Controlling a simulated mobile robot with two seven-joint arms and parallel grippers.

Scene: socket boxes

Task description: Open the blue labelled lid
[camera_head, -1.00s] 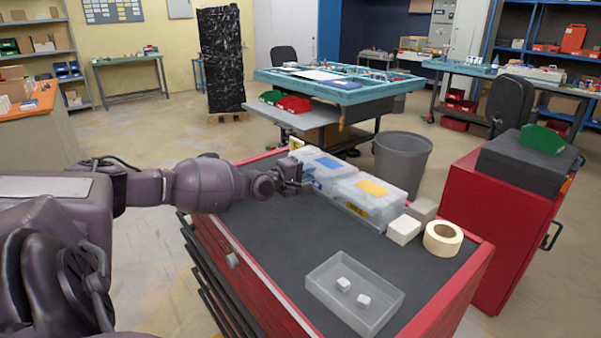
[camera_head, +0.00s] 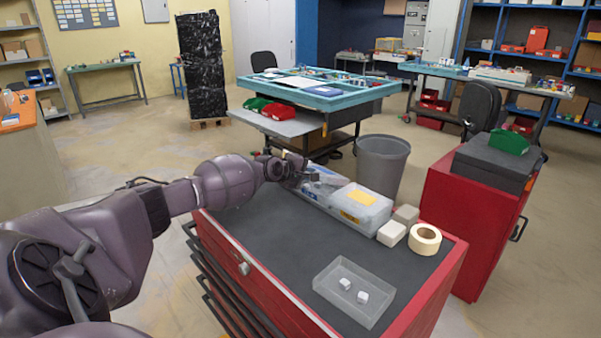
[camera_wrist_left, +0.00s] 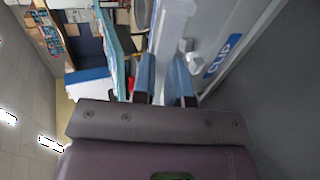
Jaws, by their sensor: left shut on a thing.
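The clear plastic box with the blue label (camera_head: 325,184) stands at the back of the red cabinet's dark top, partly hidden behind my left gripper. My left gripper (camera_head: 304,178) is at this box. In the left wrist view its two fingers (camera_wrist_left: 164,85) are closed around a pale translucent part of the box, which looks like its lid edge. A blue label with white letters (camera_wrist_left: 222,57) shows on the box wall beside the fingers. How far the lid is tilted I cannot tell. My right gripper is not in view.
A second clear box with a yellow label (camera_head: 361,199) stands right beside it. Pale blocks (camera_head: 391,234) and a tape roll (camera_head: 424,239) follow to the right. A clear tray (camera_head: 350,310) with two small white cubes lies at the front. The top's left middle is clear.

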